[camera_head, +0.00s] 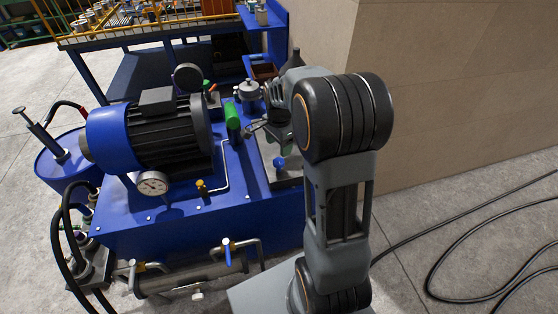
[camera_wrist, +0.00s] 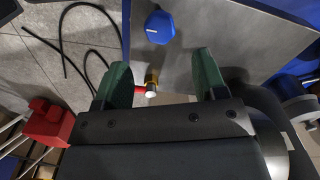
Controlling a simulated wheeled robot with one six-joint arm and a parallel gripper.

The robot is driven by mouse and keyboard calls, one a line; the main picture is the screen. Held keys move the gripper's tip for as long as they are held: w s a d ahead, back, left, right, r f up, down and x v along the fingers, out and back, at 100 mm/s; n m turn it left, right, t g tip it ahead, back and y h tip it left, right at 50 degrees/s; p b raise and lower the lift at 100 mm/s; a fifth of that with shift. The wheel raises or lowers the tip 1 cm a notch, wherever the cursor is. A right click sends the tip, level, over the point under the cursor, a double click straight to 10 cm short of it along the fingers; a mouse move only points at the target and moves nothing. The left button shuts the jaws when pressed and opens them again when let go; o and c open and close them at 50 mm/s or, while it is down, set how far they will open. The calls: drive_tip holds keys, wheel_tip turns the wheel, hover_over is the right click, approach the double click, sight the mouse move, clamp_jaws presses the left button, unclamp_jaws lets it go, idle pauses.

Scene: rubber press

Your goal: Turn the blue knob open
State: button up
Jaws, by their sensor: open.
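The blue knob (camera_wrist: 159,27) shows in the wrist view at the top centre, over a grey metal plate (camera_wrist: 240,35). A small white mark is on its face. In the head view what looks like the same knob (camera_head: 280,163) sits at the right end of the blue machine. My gripper (camera_wrist: 162,62) is open, with its two green-padded fingers apart and nothing held. In the wrist view the knob lies beyond the fingertips, roughly centred between them and not touching. In the head view my gripper is partly hidden behind my arm, just above the knob.
A black motor (camera_head: 165,135), a pressure gauge (camera_head: 152,184) and a green cylinder (camera_head: 233,118) stand on the machine. A small yellow-and-red fitting (camera_wrist: 151,82) shows between my fingers. A red block (camera_wrist: 45,122) is at lower left. A beige wall (camera_head: 450,80) is at right.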

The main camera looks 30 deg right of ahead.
sight(279, 161)
wheel_tip(279, 161, down, 8)
drive_tip(key=shift+r, duration=0.25)
drive_tip(key=c, duration=0.9)
